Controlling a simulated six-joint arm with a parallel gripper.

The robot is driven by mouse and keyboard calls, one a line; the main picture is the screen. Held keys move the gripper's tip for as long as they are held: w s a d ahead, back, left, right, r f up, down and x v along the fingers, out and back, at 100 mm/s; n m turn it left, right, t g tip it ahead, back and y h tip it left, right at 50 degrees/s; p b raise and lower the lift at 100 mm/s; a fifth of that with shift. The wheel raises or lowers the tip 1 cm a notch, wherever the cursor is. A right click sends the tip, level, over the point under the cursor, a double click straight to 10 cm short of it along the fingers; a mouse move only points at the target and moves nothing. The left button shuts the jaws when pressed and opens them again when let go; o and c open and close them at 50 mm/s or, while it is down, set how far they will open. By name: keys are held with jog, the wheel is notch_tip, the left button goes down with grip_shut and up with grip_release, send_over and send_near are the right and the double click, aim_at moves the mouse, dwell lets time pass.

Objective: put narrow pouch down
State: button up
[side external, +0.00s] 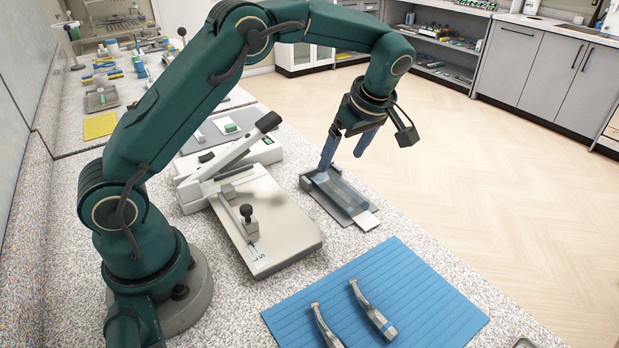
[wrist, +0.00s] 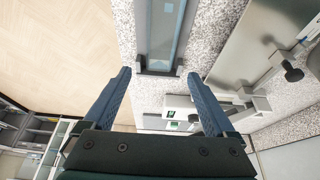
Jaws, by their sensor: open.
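A narrow pouch (side external: 342,191), clear with a bluish film and a white end, lies in a grey tray (side external: 310,184) on the speckled counter. It also shows at the top of the wrist view (wrist: 160,28), in the tray with its raised end wall (wrist: 156,70). My gripper (side external: 345,152) is open above the tray's far end. Its two blue fingers stand apart in the wrist view (wrist: 163,82), with nothing between them. In the side view one finger overlaps the tray's end, so I cannot tell whether it touches.
A sealer with a raised lever (side external: 268,122) and a flat plate (side external: 275,225) stands left of the tray. A blue mat (side external: 410,285) with two handpieces (side external: 372,310) lies in front. The counter's right edge runs close beside the tray, with floor beyond.

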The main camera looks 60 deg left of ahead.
jog(key=s+d+r+m+t+h, duration=0.2)
jog(key=s+d+r+m+t, duration=0.15)
jog(key=s+r+m, duration=0.65)
jog(key=s+d+f+m+t+h, duration=0.1)
jog(key=s+m, duration=0.3)
jog(key=s, duration=0.1)
jog(key=s+d+f+m+t+h, duration=0.1)
jog(key=s+d+m, duration=0.1)
jog(key=s+m, duration=0.2)
jog(key=shift+s+d+f, duration=0.25)
jog(key=shift+s+f, duration=0.05)
jog(key=shift+s, duration=0.3)
